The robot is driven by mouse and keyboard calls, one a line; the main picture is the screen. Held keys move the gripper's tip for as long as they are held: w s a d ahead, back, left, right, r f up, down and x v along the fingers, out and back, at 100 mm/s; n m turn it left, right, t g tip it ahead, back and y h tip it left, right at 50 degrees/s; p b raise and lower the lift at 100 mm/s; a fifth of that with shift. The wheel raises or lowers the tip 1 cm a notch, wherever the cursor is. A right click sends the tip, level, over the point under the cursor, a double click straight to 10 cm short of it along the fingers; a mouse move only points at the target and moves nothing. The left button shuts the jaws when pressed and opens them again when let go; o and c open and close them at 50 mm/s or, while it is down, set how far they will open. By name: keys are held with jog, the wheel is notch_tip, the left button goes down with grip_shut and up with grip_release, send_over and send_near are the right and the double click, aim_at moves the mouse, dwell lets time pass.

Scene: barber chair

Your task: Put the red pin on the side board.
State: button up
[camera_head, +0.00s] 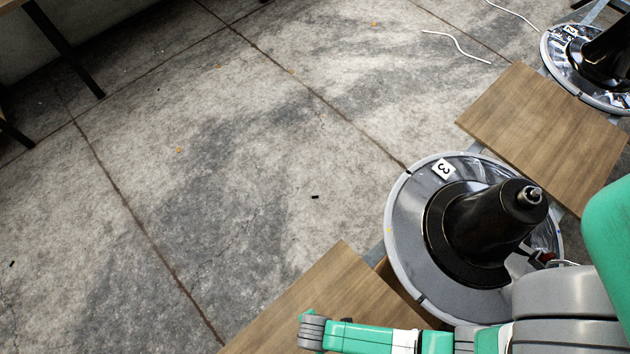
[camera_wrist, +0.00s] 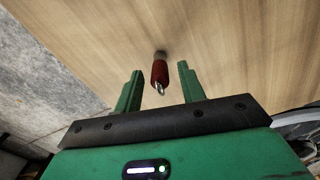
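The red pin (camera_wrist: 160,73) shows in the wrist view against a wooden side board (camera_wrist: 235,45). A metal ring or tip is at its near end, and its dark far end meets a small shadow on the wood. My gripper (camera_wrist: 160,68) is open, with one green finger on each side of the pin and a visible gap to both. In the head view, a wooden board (camera_head: 322,291) lies at the bottom, partly hidden by my arm. I cannot make out the red pin on that board or my gripper's fingers there.
A round chair base (camera_head: 409,259) marked 3, with a black column (camera_head: 485,226), stands right of the near board. Another wooden board (camera_head: 545,130) and a second round base (camera_head: 552,52) lie beyond it. Concrete floor (camera_head: 230,180) to the left is mostly clear.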

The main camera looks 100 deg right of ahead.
notch_tip(320, 180, up, 11)
jog(key=p, duration=0.4)
jog(key=shift+r+p, duration=0.2)
jog(key=shift+p, duration=0.2)
jog(key=w+d+r+m+t+h, duration=0.15)
jog(key=w+r+t, duration=0.25)
jog(key=w+r, duration=0.8)
jog(key=w+d+r+t, duration=0.2)
jog(key=w+r+t, duration=0.2)
jog(key=w+r, duration=0.9)
jog(key=w+a+r+t, duration=0.1)
jog(key=w+r+t, duration=0.2)
jog(key=w+r, duration=0.35)
jog(key=w+a+r+t, duration=0.1)
jog(key=w+r+t, duration=0.15)
jog(key=r, duration=0.75)
jog(key=a+r+m+t, duration=0.25)
jog(key=r+t, duration=0.25)
jog(key=r, duration=1.5)
jog(key=s+a+r+t, duration=0.2)
jog(key=s+r+t, duration=0.1)
jog(key=r, duration=0.7)
jog(key=s+a+r+t+y, duration=0.1)
jog(key=s+a+r+t, duration=0.1)
jog(key=s+r, duration=0.4)
notch_tip(320, 180, up, 5)
jog(key=shift+a+r+t, duration=0.1)
jog(key=shift+a+t, duration=0.2)
jog(key=shift+t, duration=0.45)
